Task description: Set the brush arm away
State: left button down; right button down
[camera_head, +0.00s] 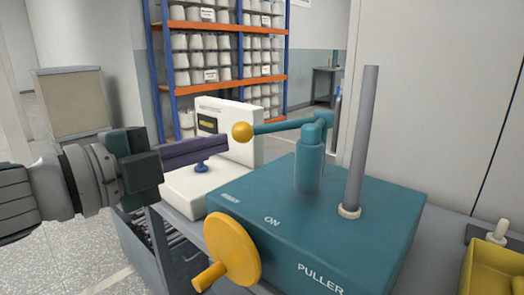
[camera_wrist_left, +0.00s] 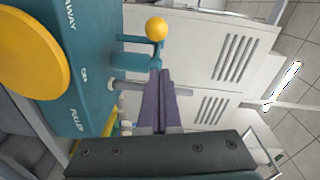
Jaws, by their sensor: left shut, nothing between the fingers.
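The brush arm (camera_head: 280,125) is a teal lever on a teal post (camera_head: 308,168) on the puller box (camera_head: 330,220). It points left in the head view and ends in a yellow ball (camera_head: 242,131). My left gripper (camera_head: 226,144) is shut and empty, its dark purple fingers pointing at the ball from the left. In the left wrist view the fingertips (camera_wrist_left: 160,73) lie short of the ball (camera_wrist_left: 157,29), with a gap in the picture. The box top has an "ON" mark and a second mark, which reads "AWAY" in the left wrist view. My right gripper is not in view.
A grey upright rod (camera_head: 362,130) stands on the box right of the post. A yellow handwheel (camera_head: 232,250) is on its front. A white machine (camera_head: 235,150) stands behind my left fingers. A yellow bin (camera_head: 490,268) is at right. Bobbin shelves (camera_head: 225,55) stand far back.

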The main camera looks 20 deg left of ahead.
pick_arm(q)
jog(key=s+a, duration=0.4)
jog(key=s, duration=0.1)
jog(key=shift+r, duration=0.25)
dwell(0.3)
jog(key=s+d+f+n+g+y+p, duration=0.1)
jog(key=s+d+n+g+y+p, duration=0.25)
jog(key=s+n+g+p, duration=0.4)
jog(key=s+d+n+g+y+p, duration=0.2)
jog(key=s+d+n+g+p, duration=0.25)
jog(key=s+n+p, duration=0.45)
notch_tip(320, 180, up, 37)
jog(key=s+p, duration=0.1)
jog(key=p, duration=3.5)
jog(key=shift+s+n+g, duration=0.25)
jog(key=shift+n+g, duration=0.15)
jog(key=shift+n, duration=0.05)
